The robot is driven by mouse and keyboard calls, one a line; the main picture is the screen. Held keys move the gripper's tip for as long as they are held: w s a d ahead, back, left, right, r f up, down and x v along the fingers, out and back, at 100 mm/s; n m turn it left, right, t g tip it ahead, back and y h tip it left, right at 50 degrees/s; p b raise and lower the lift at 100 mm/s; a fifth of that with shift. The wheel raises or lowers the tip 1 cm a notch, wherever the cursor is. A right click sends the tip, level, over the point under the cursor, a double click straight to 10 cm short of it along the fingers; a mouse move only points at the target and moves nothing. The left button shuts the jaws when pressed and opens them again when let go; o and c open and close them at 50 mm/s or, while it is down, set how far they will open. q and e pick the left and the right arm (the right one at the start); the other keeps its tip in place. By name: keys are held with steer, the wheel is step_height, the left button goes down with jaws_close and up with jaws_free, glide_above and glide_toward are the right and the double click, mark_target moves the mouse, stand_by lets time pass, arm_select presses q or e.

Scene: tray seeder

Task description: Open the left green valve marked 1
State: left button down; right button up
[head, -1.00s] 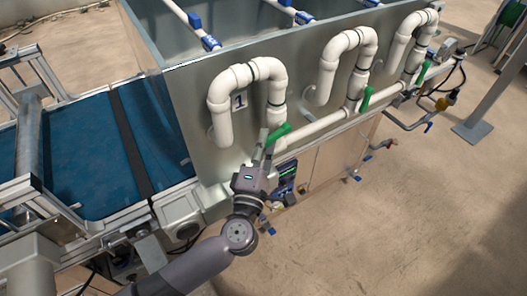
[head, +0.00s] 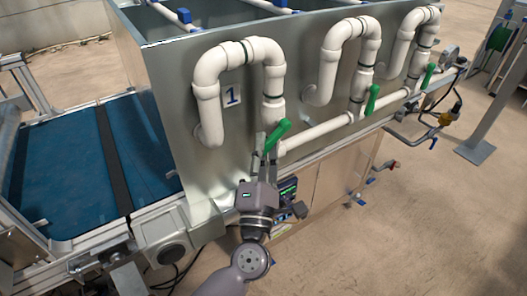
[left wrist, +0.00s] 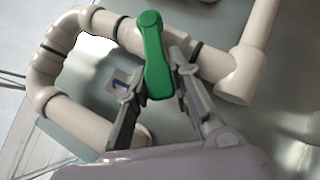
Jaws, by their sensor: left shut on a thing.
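The green valve handle (head: 277,135) sits at the foot of the leftmost white pipe loop, beside the label marked 1 (head: 232,95). It slants up to the right in the head view. My left gripper (head: 265,143) reaches up from below and is shut on the handle. In the left wrist view the green handle (left wrist: 155,55) stands between the two fingers of the gripper (left wrist: 157,85), and the label (left wrist: 120,84) shows beside the left finger. The right gripper is not in view.
Two more green valve handles (head: 372,99) (head: 428,76) sit along the white pipe (head: 318,133) to the right. A metal tank wall (head: 300,100) stands behind the pipes. A blue conveyor belt (head: 60,165) lies at left. The floor at lower right is clear.

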arm_select(q)
steer(key=shift+f, duration=0.15)
steer(key=c, duration=1.4)
jaws_free()
steer(key=shift+s, duration=0.1)
steer(key=v, duration=1.2)
steer(key=shift+c, duration=0.3)
